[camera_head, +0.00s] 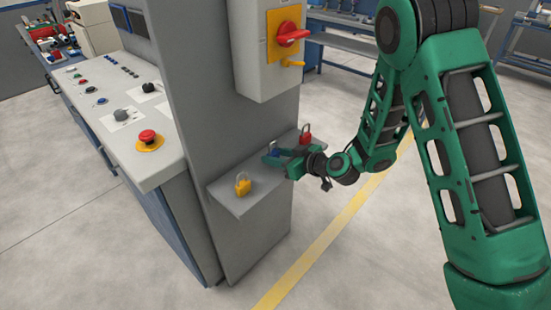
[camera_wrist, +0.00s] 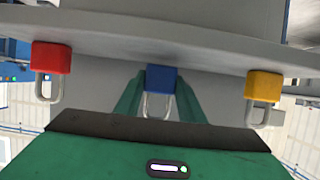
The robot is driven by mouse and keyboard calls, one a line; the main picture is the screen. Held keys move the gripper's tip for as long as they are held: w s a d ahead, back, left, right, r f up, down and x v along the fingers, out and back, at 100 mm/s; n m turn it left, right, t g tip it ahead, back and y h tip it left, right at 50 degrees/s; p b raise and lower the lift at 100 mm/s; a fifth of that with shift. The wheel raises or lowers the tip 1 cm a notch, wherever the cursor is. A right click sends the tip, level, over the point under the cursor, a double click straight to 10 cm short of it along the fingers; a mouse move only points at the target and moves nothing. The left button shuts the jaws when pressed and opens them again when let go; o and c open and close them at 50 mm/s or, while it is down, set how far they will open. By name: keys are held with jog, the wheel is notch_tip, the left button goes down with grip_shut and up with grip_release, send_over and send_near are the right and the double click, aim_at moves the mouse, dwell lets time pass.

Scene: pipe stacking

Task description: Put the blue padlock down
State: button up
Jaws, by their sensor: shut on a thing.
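The blue padlock (camera_wrist: 160,78) is between the two green fingers of my gripper (camera_wrist: 158,95) in the wrist view, which shows the scene upside down. The gripper is shut on it. Its body is at or very close to the grey shelf (camera_wrist: 220,55); I cannot tell whether it touches. In the head view my gripper (camera_head: 274,155) is over the shelf (camera_head: 225,198), between the yellow padlock (camera_head: 243,185) and the red padlock (camera_head: 306,136). The fingers mostly hide the blue padlock there.
The yellow padlock (camera_wrist: 263,87) and red padlock (camera_wrist: 51,58) stand on either side of the gripper. A grey switch box with a red handle (camera_head: 290,36) is mounted above the shelf. A control desk with a red button (camera_head: 148,137) is at the left.

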jog(key=shift+f, duration=0.45)
jog(key=o, duration=1.1)
jog(key=shift+f, duration=0.1)
jog(key=v, duration=1.2)
jog(key=shift+r, duration=0.25)
